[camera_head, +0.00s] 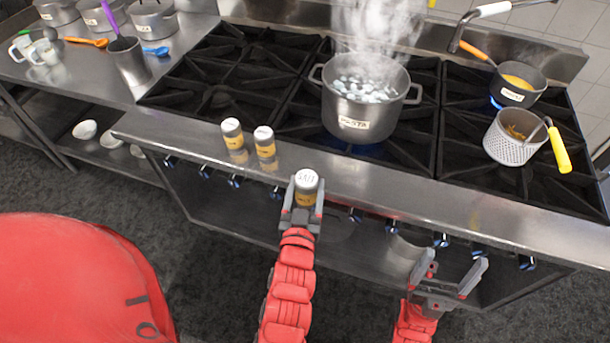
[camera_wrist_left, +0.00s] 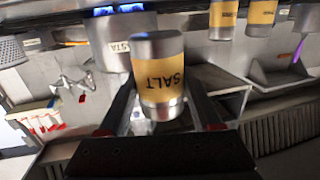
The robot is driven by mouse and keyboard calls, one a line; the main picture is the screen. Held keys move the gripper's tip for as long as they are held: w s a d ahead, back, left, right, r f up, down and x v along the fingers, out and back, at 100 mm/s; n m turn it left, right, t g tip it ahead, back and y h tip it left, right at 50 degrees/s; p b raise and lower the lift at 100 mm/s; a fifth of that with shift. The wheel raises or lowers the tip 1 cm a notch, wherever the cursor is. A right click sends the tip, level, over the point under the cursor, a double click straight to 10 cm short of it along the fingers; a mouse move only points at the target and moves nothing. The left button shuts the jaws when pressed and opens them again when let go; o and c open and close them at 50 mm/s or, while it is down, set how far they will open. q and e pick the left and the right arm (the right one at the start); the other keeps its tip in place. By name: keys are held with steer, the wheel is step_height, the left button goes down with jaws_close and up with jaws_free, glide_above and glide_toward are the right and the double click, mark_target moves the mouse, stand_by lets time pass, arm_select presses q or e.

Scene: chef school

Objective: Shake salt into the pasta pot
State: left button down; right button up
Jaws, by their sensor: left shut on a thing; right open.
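The pasta pot (camera_head: 352,112) is a steel pot with two handles and a label. It stands on the stove's middle burner, steaming, with bubbling water inside. My left gripper (camera_head: 303,200) is shut on the salt shaker (camera_head: 306,184), a silver cylinder with a yellow label, at the stove's front edge, in front of and below the pot. The left wrist view shows the shaker's SALT label (camera_wrist_left: 160,80) between the fingers. I cannot tell whether its base touches the ledge. My right gripper (camera_head: 449,268) is open and empty in front of the stove, to the right.
Two similar shakers (camera_head: 232,134) (camera_head: 265,142) stand on the steel front ledge (camera_head: 380,190), left of the salt. Right of the pot are a small saucepan (camera_head: 517,86) and a perforated strainer (camera_head: 512,138) with a yellow handle. A red rounded shape (camera_head: 80,280) fills the lower left.

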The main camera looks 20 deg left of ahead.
mark_target(307, 180)
arm_select(q)
step_height(307, 180, up, 5)
steer(key=p, duration=0.5)
steer(key=shift+s+d+r, duration=0.1)
steer(key=shift+s, duration=0.05)
